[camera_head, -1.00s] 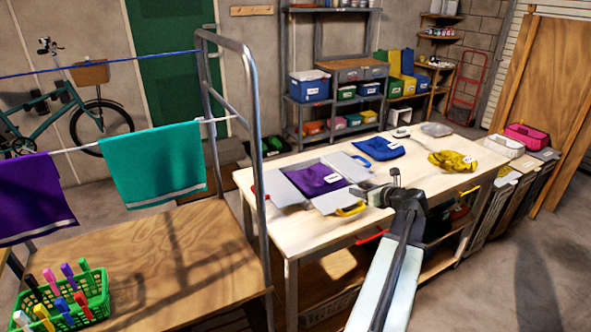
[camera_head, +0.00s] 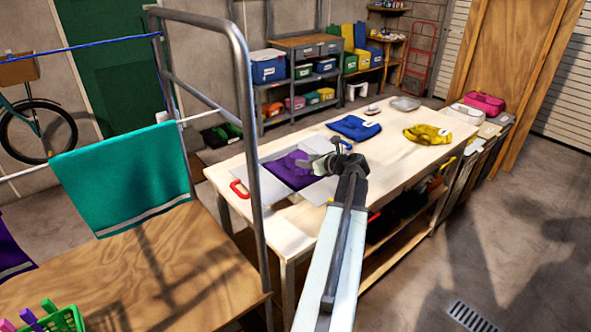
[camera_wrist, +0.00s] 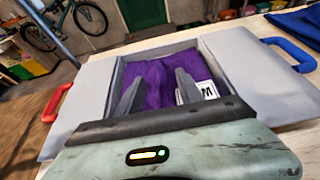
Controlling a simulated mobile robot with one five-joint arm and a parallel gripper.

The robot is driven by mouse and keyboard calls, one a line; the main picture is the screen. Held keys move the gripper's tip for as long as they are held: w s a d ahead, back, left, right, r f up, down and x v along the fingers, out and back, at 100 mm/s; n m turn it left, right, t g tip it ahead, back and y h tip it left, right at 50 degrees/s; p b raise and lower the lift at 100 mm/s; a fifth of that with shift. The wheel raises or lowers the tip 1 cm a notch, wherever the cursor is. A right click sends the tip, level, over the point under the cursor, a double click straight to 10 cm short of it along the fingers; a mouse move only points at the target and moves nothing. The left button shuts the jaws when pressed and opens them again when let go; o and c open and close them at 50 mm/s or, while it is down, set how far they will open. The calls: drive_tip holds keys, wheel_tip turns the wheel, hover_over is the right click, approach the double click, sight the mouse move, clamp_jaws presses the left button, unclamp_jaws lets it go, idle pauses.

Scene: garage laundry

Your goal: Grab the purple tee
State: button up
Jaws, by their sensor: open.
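A purple tee (camera_head: 283,170) lies on a grey folding board (camera_head: 268,192) on the pale wooden table. The wrist view shows the tee (camera_wrist: 160,68) in the board's recessed middle, with a white "M" label (camera_wrist: 207,90) on it. My gripper (camera_head: 314,165) is at the right side of the tee in the head view and partly hides it and the board. In the wrist view my gripper (camera_wrist: 155,90) is open, its two fingers over the tee with purple cloth showing between them. I cannot tell whether the fingertips touch the cloth.
A red handle (camera_wrist: 55,103) and a blue handle (camera_wrist: 290,54) stick out from the board's sides. Blue (camera_head: 353,127) and yellow (camera_head: 428,133) garments lie farther along the table. A metal rack frame (camera_head: 250,120) with a hanging teal towel (camera_head: 120,178) stands at the left.

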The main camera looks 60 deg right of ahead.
drive_tip(key=b+x, duration=0.1)
drive_tip(key=x, duration=0.4)
drive_tip(key=shift+b, duration=0.4)
clamp_jaws()
drive_tip(key=shift+r, duration=0.1)
wheel_tip(320, 180, up, 10)
drive_tip(key=p, duration=1)
